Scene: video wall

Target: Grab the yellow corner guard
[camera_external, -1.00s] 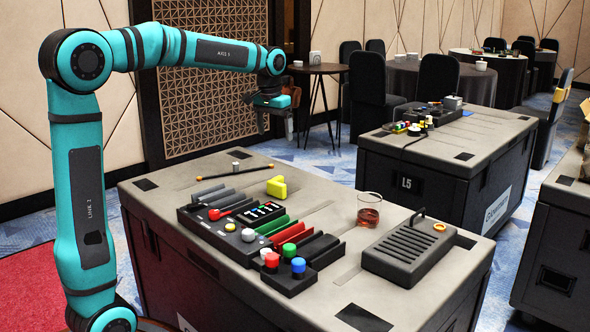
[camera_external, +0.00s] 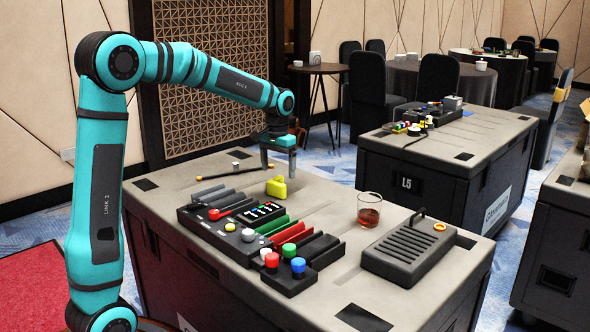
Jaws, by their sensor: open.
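The yellow corner guard (camera_external: 276,188) lies on the grey top of the black case, just behind the control panel. My gripper (camera_external: 278,172) points down above it, with its two dark fingers spread apart. The fingertips are close over the guard, and the far finger reaches down near its right side. Nothing is held between the fingers. Whether a finger touches the guard cannot be told from this view.
The control panel (camera_external: 225,222) with sliders and coloured buttons stands in front of the guard. A glass with red liquid (camera_external: 369,212) and a grey slotted box (camera_external: 408,250) are to the right. A dark stick (camera_external: 235,167) lies behind left.

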